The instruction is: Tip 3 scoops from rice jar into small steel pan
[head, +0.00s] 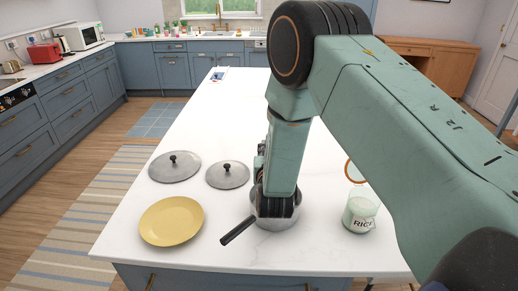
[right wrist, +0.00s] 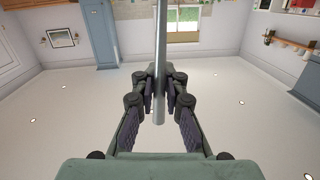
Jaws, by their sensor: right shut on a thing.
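The small steel pan (head: 277,223) sits on the white island near its front edge, its dark handle (head: 238,230) pointing to the lower left. My right gripper (head: 275,203) is over the pan, and my arm hides most of the pan's inside. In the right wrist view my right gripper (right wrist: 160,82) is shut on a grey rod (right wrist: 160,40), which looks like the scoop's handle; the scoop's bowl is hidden. The glass rice jar (head: 359,213), labelled RICE, stands to the right of the pan with white contents. My left gripper is not in view.
Two grey lids (head: 174,172) (head: 227,178) with black knobs and a yellow plate (head: 171,221) lie left of the pan. An orange-brown ring (head: 354,172) shows by the jar, partly behind my arm.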

